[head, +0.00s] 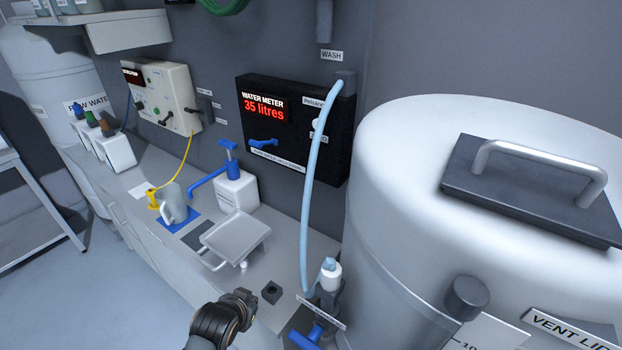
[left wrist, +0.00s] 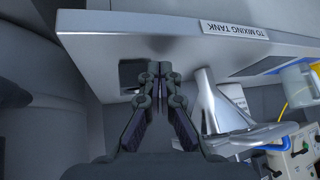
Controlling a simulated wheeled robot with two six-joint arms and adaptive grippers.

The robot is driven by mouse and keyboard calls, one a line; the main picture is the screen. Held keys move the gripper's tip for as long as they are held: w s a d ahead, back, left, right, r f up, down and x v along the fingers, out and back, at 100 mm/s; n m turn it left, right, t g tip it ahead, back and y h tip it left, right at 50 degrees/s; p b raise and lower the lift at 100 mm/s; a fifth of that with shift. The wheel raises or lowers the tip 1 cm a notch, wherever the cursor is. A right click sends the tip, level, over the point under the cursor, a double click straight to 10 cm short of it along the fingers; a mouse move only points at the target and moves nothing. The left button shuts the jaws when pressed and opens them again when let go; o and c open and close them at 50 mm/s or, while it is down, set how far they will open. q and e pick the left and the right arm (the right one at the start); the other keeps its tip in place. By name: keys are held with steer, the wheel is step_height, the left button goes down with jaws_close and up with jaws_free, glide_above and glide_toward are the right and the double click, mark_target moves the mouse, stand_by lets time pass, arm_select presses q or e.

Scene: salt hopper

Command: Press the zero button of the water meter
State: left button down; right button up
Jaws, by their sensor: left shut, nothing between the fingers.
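The water meter (head: 333,158) is a black box on the grey wall, and its red display (head: 264,110) reads 35 litres. A round white button (head: 317,123) sits on its right side above a small label that seems to read ZERO. The pale blue hose hangs in front and partly hides the button and label. My left gripper (head: 245,297) is low in the head view, over the counter's front, well below and left of the meter. In the left wrist view its fingers (left wrist: 158,72) are shut and empty. My right gripper is not in view.
The pale blue hose (head: 309,190) hangs between me and the meter. A metal tray (head: 236,239), a blue pump bottle (head: 237,190) and a jug (head: 172,205) stand on the counter. A large white tank (head: 420,230) fills the right. A label (left wrist: 234,29) reads TO MIXING TANK.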

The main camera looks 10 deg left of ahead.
mark_target(318, 124)
arm_select(q)
steer(key=w+d+r+m+t, duration=0.1)
steer(key=w+r+t, duration=0.4)
steer(key=w+r, duration=0.3)
steer(key=w+r+m+t, duration=0.1)
steer(key=w+r+t, duration=0.5)
steer(key=r, duration=0.5)
steer(key=s+d+r+m+t+h, duration=0.1)
steer(key=d+r+m+t+h, duration=0.1)
steer(key=r, duration=0.7)
steer(key=s+d+r+m+t+h, duration=0.1)
steer(key=d+r+m+t+h, duration=0.2)
steer(key=r, duration=0.6)
steer(key=shift+s+d+r+m+t+h, duration=0.2)
steer(key=shift+s+d+m+t+h, duration=0.15)
steer(key=shift+m+t+h, duration=0.95)
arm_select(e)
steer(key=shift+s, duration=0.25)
arm_select(q)
steer(key=shift+w, duration=0.15)
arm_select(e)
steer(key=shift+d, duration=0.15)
arm_select(q)
steer(key=w+d, duration=0.3)
steer(key=w, duration=0.5)
steer(key=shift+p, duration=0.35)
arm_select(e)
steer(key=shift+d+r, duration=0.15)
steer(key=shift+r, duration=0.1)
